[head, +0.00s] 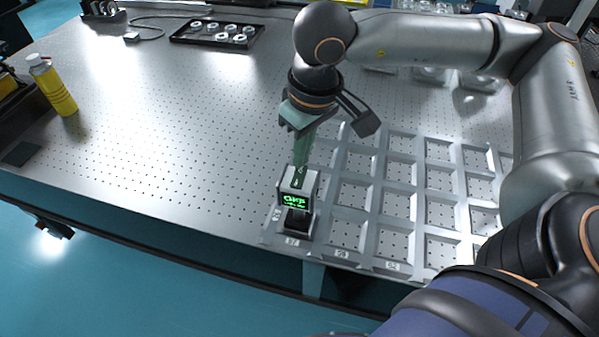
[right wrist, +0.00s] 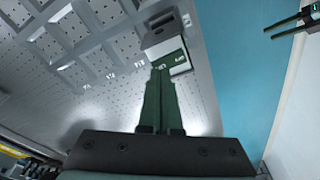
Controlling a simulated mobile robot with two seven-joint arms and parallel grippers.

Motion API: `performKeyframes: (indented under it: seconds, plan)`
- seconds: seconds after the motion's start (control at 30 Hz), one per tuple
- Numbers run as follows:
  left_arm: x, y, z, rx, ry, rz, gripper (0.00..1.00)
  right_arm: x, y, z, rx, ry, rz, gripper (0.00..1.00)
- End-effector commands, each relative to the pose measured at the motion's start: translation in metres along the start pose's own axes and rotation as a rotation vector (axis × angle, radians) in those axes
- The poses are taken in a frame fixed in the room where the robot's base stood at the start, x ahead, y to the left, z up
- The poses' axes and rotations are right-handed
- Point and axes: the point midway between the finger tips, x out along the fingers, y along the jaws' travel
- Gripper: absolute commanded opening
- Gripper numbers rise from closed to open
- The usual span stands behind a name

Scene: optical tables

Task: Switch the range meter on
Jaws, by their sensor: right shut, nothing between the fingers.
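The range meter (head: 297,204) is a small grey and black box standing in the front-left compartment of the metal rack (head: 345,256). Its front display glows green; the small text looks like OFF, but I cannot read it surely. My right gripper (head: 298,178) comes down from above with its green fingers shut and empty. Its tips are at the meter's top; I cannot tell whether they touch. In the right wrist view the fingertips (right wrist: 160,70) meet the edge of the meter's green and white labelled face (right wrist: 174,58). My left gripper is not seen in the head view.
The rack's other compartments near the meter look empty. A black tray with round parts (head: 218,33) lies at the back. A yellow bottle (head: 56,90) stands at the far left. The perforated table (head: 160,130) is clear left of the rack.

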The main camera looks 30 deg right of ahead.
Motion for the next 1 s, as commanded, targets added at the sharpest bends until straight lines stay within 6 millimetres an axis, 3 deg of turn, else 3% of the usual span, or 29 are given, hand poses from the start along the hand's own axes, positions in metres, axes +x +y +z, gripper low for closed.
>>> performKeyframes:
  seconds: [0.77,1.0]
  plan:
    - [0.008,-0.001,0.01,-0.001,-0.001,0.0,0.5,0.012,0.0,0.002,-0.001,0.0,0.0,0.0]
    - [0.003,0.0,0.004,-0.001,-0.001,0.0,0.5,0.002,0.0,0.0,-0.001,0.0,-0.001,0.0]
